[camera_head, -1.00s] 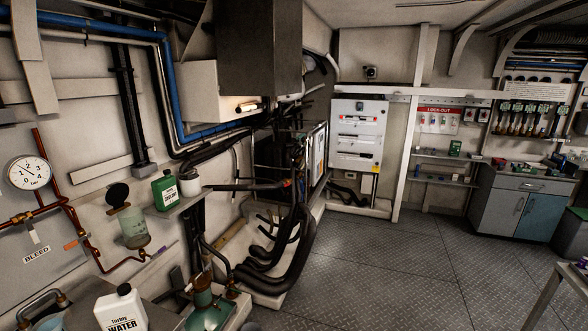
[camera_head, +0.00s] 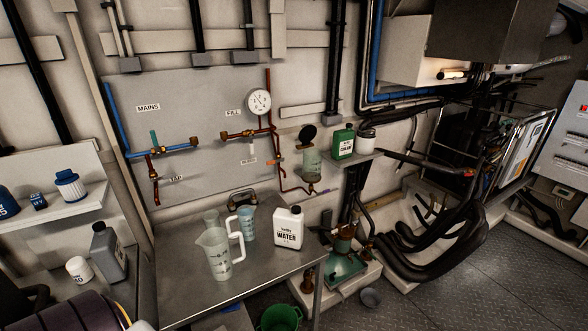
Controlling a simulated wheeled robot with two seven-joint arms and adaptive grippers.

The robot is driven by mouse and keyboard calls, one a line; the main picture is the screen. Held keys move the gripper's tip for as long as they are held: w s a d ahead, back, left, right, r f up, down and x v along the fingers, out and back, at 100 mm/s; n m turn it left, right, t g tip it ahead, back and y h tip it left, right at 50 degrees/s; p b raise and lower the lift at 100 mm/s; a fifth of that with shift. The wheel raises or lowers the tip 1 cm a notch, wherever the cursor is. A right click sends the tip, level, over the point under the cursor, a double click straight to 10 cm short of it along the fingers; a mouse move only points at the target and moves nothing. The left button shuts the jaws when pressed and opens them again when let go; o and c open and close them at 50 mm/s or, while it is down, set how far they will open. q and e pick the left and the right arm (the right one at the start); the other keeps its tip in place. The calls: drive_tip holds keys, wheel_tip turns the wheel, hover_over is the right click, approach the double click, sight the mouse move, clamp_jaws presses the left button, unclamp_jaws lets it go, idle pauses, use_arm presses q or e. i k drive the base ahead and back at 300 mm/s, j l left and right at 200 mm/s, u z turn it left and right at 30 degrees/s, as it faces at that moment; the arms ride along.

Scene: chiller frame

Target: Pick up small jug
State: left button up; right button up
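Several translucent measuring jugs stand upright on a steel table. The largest jug (camera_head: 217,256), with a white handle, is at the front. A smaller bluish jug (camera_head: 247,226) stands behind it to the right, its handle towards the left. Another small clear vessel (camera_head: 210,218) is partly hidden behind the large jug. I cannot tell for certain which of the two smaller ones is the small jug. Neither of my grippers is in view.
The steel table (camera_head: 180,294) also holds a white water bottle (camera_head: 288,228). Pipes and a gauge (camera_head: 259,101) are on the wall behind. A green bucket (camera_head: 279,319) stands below the table's right side. A shelf (camera_head: 52,222) with bottles is at left. Floor is clear at lower right.

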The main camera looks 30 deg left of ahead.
sight(243, 225)
drive_tip(key=u, duration=0.95)
